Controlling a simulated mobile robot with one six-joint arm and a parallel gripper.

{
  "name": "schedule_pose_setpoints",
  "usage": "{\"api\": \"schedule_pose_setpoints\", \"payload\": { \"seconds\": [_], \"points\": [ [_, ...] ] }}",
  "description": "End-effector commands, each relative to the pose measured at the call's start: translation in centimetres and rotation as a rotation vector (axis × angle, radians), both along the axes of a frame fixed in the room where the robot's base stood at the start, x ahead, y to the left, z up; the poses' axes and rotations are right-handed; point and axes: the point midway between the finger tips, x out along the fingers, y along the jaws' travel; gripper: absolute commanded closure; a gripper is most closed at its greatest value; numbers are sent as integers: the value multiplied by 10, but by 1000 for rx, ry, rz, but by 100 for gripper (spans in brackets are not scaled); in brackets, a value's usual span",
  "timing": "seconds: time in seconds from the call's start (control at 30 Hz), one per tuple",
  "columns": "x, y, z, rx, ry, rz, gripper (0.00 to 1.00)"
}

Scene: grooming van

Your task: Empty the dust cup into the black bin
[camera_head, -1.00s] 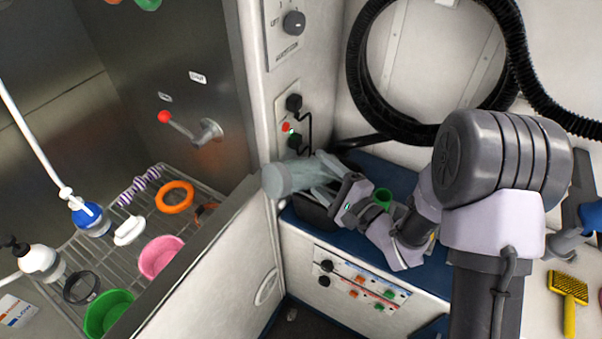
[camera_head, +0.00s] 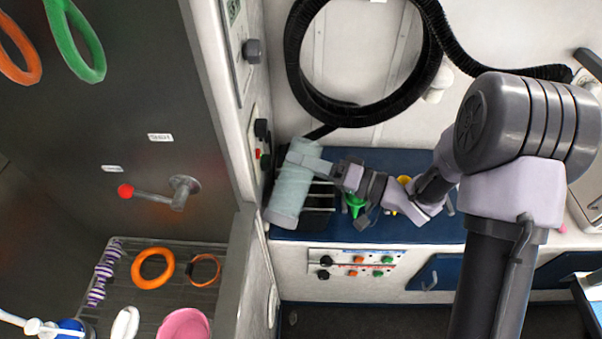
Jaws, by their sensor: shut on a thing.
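The dust cup (camera_head: 290,195) is a translucent grey-green cylinder. My gripper (camera_head: 306,163) is shut on it near its upper end. The cup is held tilted, its upper end leaning right and its lower end near the front left of the blue counter. A black object (camera_head: 318,218) shows just behind and right of the cup on the counter. It may be the black bin, but the cup and my gripper hide much of it. I cannot tell what is inside the cup.
The blue counter (camera_head: 400,160) carries a green item (camera_head: 354,203) and a yellow item by my arm. A black hose (camera_head: 296,85) loops on the back wall. A steel tub wall and partition (camera_head: 240,270) stand at left, with an orange ring (camera_head: 153,268) on the rack.

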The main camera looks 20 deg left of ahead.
Motion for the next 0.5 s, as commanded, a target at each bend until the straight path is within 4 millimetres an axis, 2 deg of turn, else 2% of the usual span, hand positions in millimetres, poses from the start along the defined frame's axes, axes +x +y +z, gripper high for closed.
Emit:
{"api": "schedule_pose_setpoints", "payload": {
  "seconds": [0.03,0.2,0.4,0.5],
  "points": [
    [-2,1,-4,-10,-83,1,78],
    [-9,2,17,-46,-346,1,78],
    [-31,5,48,-112,-821,-1,78],
    [-36,5,55,-131,-952,0,78]
  ]
}}
